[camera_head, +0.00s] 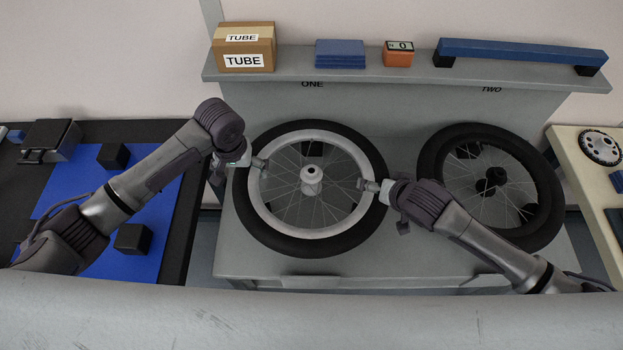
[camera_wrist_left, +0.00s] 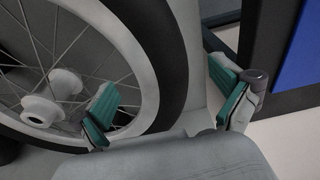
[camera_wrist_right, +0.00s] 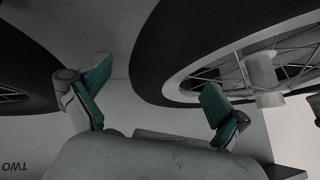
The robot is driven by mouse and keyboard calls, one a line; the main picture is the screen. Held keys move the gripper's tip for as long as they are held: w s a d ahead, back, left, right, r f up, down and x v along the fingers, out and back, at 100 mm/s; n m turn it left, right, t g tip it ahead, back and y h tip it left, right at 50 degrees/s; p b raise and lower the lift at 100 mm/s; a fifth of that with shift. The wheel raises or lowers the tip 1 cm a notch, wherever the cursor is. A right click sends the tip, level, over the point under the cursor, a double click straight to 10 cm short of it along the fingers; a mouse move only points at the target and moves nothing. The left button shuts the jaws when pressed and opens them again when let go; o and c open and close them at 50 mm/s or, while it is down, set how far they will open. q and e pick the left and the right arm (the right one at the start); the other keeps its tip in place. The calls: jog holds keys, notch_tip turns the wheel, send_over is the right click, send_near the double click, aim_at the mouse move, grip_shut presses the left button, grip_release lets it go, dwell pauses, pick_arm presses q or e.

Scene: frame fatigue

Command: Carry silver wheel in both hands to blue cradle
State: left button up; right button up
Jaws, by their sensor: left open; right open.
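The silver wheel (camera_head: 302,233), with a silver rim and black tyre, lies on the grey bench under the label ONE. My left gripper (camera_head: 240,168) is open at its left edge. In the left wrist view one finger is over the spokes and the other is outside the tyre (camera_wrist_left: 172,50). My right gripper (camera_head: 386,206) is open at the wheel's right edge. In the right wrist view its fingers are spread on either side of the tyre (camera_wrist_right: 155,60). A blue mat (camera_head: 152,205) with black blocks (camera_head: 133,238) on the left table appears to be the blue cradle.
A black-rimmed wheel (camera_head: 540,180) lies on the right, under the label TWO, close to my right gripper. The shelf behind holds a TUBE box (camera_head: 243,62), blue pads (camera_head: 340,54), an orange counter (camera_head: 398,57) and a blue bar (camera_head: 520,51). A gap separates the left table from the bench.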

aim_at(244, 176)
pick_arm(q)
jog(key=shift+w+f, duration=0.15)
jog(key=shift+f, duration=0.8)
jog(key=shift+w+f, duration=0.1)
jog(key=shift+f, duration=0.8)
pick_arm(e)
jog(key=shift+x, duration=1.8)
jog(key=shift+a, duration=0.1)
pick_arm(q)
jog(key=shift+c, duration=0.4)
pick_arm(e)
jog(key=shift+c, duration=0.3)
pick_arm(q)
grip_shut()
pick_arm(e)
grip_shut()
pick_arm(q)
jog(key=shift+r, duration=0.1)
pick_arm(e)
jog(key=shift+r, duration=0.1)
